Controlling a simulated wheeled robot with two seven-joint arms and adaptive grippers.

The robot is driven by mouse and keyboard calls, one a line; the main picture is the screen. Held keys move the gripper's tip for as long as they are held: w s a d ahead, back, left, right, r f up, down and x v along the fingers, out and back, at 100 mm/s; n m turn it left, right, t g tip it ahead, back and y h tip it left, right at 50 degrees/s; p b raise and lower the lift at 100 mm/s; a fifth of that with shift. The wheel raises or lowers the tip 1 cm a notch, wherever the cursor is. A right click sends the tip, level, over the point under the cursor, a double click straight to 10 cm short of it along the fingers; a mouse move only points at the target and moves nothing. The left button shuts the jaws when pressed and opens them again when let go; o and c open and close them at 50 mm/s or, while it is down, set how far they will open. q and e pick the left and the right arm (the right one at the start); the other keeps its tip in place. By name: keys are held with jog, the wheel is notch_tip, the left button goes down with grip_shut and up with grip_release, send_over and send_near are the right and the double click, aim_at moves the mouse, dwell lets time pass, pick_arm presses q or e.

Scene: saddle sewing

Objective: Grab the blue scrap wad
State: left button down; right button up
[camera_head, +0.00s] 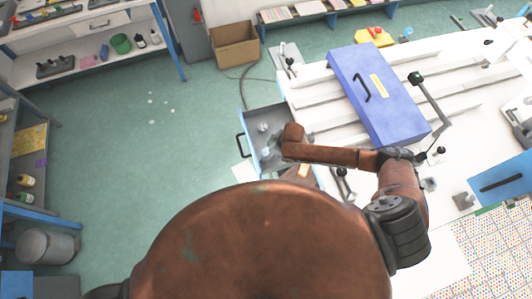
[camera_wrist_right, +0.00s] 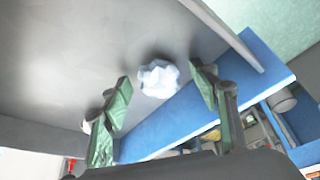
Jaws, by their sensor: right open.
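A pale blue-white crumpled wad (camera_wrist_right: 158,79) lies on a grey surface in the right wrist view, with a dark shadow beside it. My right gripper (camera_wrist_right: 161,74) is open, with one green-padded finger on each side of the wad. Gaps show between the wad and both fingers. In the head view, my brown right arm reaches to an open grey drawer (camera_head: 258,113) at the left end of the white bench. A small pale lump (camera_head: 263,127) shows in that drawer; I cannot tell if it is the wad. My left gripper is out of view.
A large blue case (camera_head: 375,95) lies on the white bench, right of the drawer. The drawer has a dark handle (camera_head: 240,146). A cardboard box (camera_head: 235,45) stands on the green floor behind. The floor left of the drawer is mostly clear.

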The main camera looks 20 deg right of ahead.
jog(key=c, duration=0.8)
jog(key=shift+c, duration=0.2)
jog(key=shift+r, duration=0.1)
